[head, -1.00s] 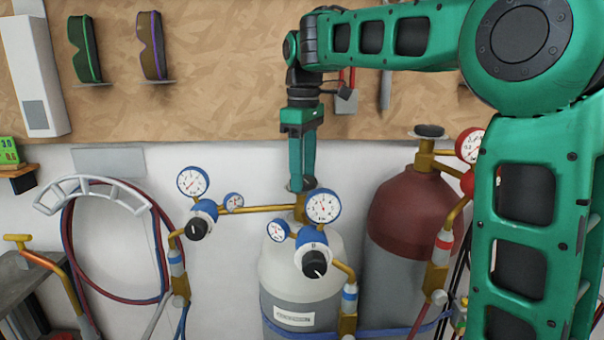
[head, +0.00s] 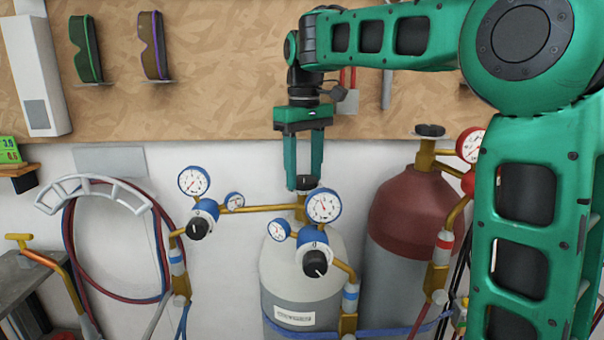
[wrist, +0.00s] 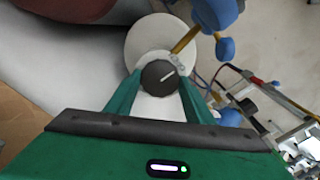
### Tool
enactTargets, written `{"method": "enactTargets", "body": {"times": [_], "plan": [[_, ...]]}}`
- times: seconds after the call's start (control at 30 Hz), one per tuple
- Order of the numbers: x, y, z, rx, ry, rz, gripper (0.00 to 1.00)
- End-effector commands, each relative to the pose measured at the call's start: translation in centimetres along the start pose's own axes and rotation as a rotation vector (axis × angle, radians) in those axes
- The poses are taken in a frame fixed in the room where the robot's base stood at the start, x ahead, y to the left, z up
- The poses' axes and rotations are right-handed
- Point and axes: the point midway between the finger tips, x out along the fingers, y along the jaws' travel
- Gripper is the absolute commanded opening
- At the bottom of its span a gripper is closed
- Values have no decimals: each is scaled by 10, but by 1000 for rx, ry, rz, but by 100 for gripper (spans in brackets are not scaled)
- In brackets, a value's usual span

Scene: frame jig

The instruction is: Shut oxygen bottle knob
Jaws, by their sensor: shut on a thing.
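The oxygen bottle (head: 290,268) is white on top and grey below, with a label on its front. Its black knob (head: 306,184) sits on top of the brass valve; in the wrist view the knob (wrist: 161,77) is round with a white line mark. My gripper (head: 304,186) points straight down over the bottle and is shut on the knob, one finger on each side. In the wrist view, the fingers flank the knob and the bottle's white top (wrist: 138,48) lies beneath.
Blue pressure gauges (head: 323,205) and a regulator with a black dial (head: 314,264) stand in front of the valve. A red-topped bottle (head: 410,215) with its own black knob (head: 430,130) stands to the right. A hose coil (head: 66,235) hangs at the left.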

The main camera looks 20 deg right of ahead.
Motion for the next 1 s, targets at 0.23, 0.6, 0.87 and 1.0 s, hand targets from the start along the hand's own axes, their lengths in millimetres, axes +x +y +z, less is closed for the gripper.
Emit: {"method": "enactTargets", "body": {"times": [0.23,0.6,0.87,1.0], "plan": [[-2,2,-1,238,6,1,25],[-2,2,-2,590,8,1,25],[-3,1,-2,836,9,0,26],[-3,1,-2,967,10,0,26]]}}
